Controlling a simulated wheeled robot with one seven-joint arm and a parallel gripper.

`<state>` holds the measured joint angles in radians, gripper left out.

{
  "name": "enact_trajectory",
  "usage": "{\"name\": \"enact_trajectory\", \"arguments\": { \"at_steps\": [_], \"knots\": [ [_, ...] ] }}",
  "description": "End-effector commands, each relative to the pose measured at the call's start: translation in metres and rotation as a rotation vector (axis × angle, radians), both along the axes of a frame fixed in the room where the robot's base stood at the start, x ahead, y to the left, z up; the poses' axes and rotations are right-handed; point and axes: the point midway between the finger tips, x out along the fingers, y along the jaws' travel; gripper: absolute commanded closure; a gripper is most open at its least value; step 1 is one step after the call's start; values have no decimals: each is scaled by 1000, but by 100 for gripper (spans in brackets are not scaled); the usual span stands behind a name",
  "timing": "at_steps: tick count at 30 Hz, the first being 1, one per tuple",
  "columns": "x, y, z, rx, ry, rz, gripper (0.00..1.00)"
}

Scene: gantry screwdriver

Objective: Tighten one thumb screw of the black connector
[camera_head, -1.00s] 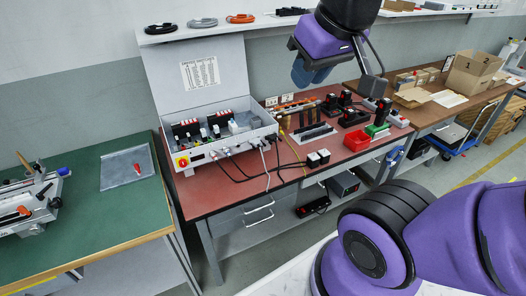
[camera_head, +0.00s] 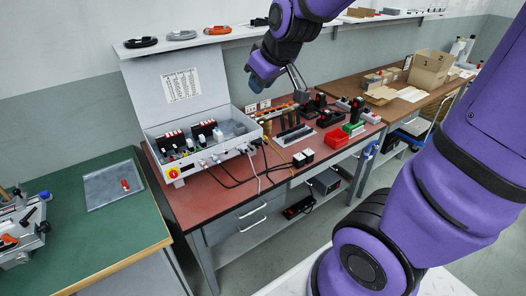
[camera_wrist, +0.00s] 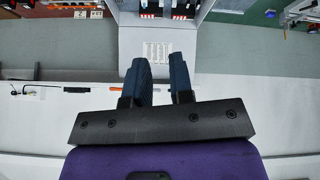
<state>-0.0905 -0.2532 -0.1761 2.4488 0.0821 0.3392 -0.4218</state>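A grey open control box (camera_head: 215,150) stands on the red-brown bench with its lid raised. Several cable plugs (camera_head: 216,159) sit along its front wall, with dark and light cables hanging from them. Which plug is the black connector, and its thumb screws, are too small to tell. My gripper (camera_head: 260,78) hangs in the air above and right of the box, clear of it. In the wrist view my gripper's two blue fingers (camera_wrist: 160,75) are apart with nothing between them. The box interior (camera_wrist: 168,8) shows upside down at the top of that view.
A shelf (camera_head: 185,42) with coiled cables runs along the wall behind. A green table (camera_head: 110,220) with a tray (camera_head: 105,187) stands at the left.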

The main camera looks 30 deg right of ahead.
Motion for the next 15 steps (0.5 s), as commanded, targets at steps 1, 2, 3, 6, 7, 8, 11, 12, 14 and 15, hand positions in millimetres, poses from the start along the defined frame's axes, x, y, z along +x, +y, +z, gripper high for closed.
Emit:
{"name": "enact_trajectory", "arguments": {
  "at_steps": [1, 2, 3, 6, 7, 8, 11, 12, 14, 15],
  "knots": [
    [14, -4, -12, -22, -2, 11, 79],
    [22, -6, -17, -37, -10, 19, 79],
    [33, -10, -25, -59, -19, 29, 79],
    [58, -20, -45, -118, -41, 52, 79],
    [65, -23, -52, -138, -47, 59, 79],
    [71, -26, -59, -159, -51, 68, 79],
    [93, -37, -81, -234, -69, 93, 79],
    [101, -42, -91, -266, -74, 102, 79],
    [112, -49, -105, -316, -83, 119, 79],
    [118, -54, -114, -352, -86, 131, 79]
  ]
}}
